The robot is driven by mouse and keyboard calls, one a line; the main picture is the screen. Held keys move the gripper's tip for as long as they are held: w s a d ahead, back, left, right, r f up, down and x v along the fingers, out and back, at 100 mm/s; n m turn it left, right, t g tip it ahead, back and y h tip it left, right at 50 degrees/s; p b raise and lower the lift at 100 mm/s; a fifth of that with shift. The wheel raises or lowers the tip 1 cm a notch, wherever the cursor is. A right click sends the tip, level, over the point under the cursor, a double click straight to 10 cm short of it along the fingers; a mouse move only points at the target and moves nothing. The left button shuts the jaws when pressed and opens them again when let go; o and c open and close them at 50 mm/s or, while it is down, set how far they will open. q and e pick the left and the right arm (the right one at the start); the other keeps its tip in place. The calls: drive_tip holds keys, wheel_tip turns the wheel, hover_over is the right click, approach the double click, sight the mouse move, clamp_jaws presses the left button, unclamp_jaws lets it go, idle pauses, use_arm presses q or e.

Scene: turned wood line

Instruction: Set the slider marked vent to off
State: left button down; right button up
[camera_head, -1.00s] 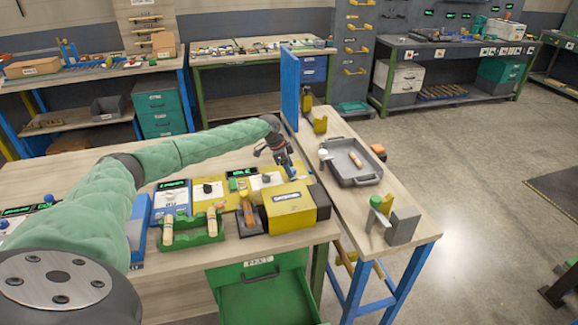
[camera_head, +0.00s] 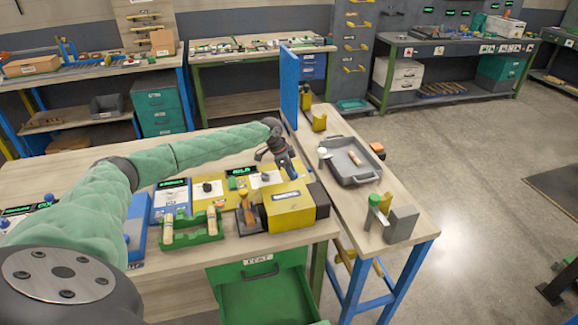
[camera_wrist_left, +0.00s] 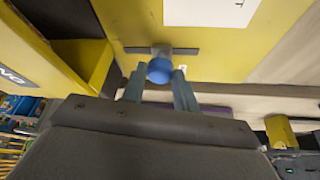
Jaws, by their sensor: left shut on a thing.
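My left gripper (camera_head: 292,176) reaches over the yellow panel (camera_head: 226,186) on the bench, next to the yellow box. In the left wrist view, its two fingers (camera_wrist_left: 158,90) are closed around a slider with a round blue knob (camera_wrist_left: 159,70). The slider sits near the middle of a short dark slot (camera_wrist_left: 185,51) in the yellow surface, with slot showing on both sides. A small white mark (camera_wrist_left: 182,68) lies beside the knob. The vent marking cannot be read. In the head view the gripper hides the slider. My right gripper is not in view.
A yellow box (camera_head: 288,209) stands close beside the gripper. A green rack (camera_head: 192,234) with wooden pieces is in front of the panel. A grey tray (camera_head: 345,170) is on the side bench at right. An open green drawer (camera_head: 262,296) sticks out below.

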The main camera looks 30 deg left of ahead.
use_arm(q)
drive_tip(key=shift+s+d, duration=0.15)
drive_tip(key=c, duration=1.2)
unclamp_jaws()
drive_tip(key=shift+o, duration=0.7)
drive_tip(key=shift+r, duration=0.2)
drive_tip(key=shift+a+r+b, duration=0.2)
drive_tip(key=shift+r+b, duration=0.05)
drive_tip(key=shift+b, duration=0.1)
drive_tip(key=b+v, duration=0.2)
drive_tip(key=v, duration=0.5)
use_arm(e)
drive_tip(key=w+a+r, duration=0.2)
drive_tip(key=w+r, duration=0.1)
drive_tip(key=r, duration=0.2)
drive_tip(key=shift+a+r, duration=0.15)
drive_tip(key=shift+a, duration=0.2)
